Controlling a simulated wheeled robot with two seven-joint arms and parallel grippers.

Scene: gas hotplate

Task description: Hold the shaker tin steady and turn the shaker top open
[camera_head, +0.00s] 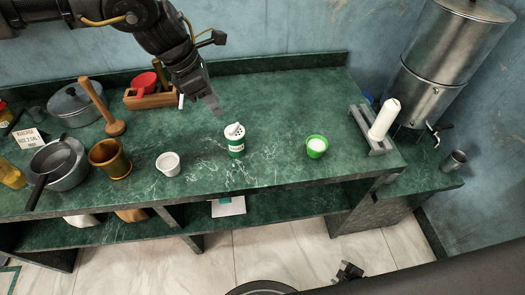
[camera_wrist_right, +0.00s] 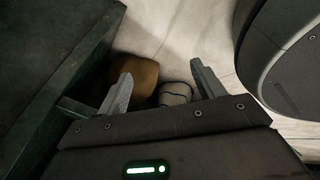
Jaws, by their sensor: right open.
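The shaker stands upright on the green marble counter (camera_head: 280,95). It has a green tin (camera_head: 236,150) with a pale label and a white top (camera_head: 235,131) with dark holes. My left gripper (camera_head: 198,104) hangs above the counter, up and to the left of the shaker, apart from it. Its finger spacing is unclear from this angle. My right gripper (camera_head: 349,271) is low, in front of the counter, far from the shaker. In the right wrist view its fingers (camera_wrist_right: 160,90) are spread and empty, and the shaker does not show there.
A white cup (camera_head: 168,164) stands left of the shaker, and a green bowl (camera_head: 317,147) with white contents stands right. A brass mortar (camera_head: 109,158), pots and a wooden pestle (camera_head: 100,107) crowd the left. A candle-like white cylinder (camera_head: 384,119) and metal urn (camera_head: 440,60) stand right.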

